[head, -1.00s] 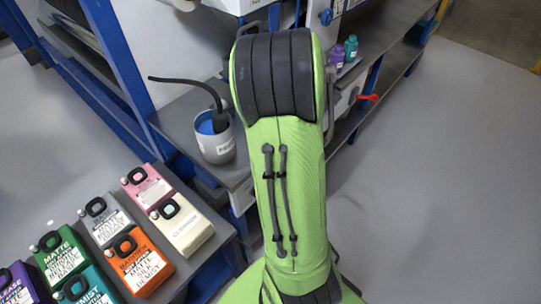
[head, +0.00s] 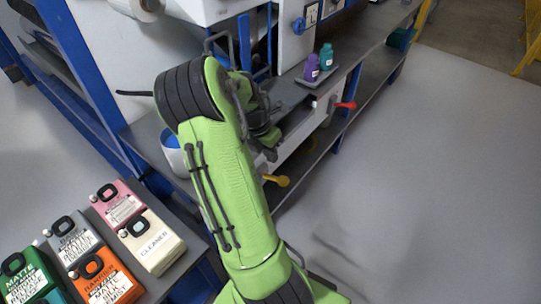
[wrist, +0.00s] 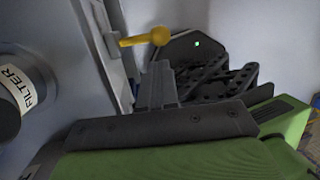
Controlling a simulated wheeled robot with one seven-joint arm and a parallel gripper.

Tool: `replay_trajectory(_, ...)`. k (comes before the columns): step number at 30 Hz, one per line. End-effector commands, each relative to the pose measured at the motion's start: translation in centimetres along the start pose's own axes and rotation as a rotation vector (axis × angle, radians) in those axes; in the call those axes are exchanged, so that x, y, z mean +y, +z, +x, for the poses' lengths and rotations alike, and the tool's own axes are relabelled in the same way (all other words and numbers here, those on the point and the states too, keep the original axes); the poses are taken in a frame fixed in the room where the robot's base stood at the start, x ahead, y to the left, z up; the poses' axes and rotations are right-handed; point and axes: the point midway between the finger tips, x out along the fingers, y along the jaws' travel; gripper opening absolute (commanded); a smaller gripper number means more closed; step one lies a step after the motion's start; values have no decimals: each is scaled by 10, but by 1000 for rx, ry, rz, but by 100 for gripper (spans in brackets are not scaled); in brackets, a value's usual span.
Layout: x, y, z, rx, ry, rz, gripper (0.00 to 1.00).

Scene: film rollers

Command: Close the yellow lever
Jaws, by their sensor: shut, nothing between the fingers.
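The yellow lever (head: 277,181) shows at the front of the bench in the head view, just right of my green arm and partly hidden by it. In the wrist view the yellow lever (wrist: 146,39) has a round knob and sticks out to the right from a grey panel. My gripper (wrist: 160,72) is shut and empty, with its fingertips just below the lever in that picture. I cannot tell whether they touch it.
A red lever (head: 346,105) sits farther along the bench front. Purple (head: 311,68) and teal (head: 326,57) bottles stand above it. Floor at right is clear.

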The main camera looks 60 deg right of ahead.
Motion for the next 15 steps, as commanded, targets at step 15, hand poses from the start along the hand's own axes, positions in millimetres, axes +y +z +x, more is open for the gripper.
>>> replay_trajectory(15, 1, -1, 96, 1, 1, -1, 0)
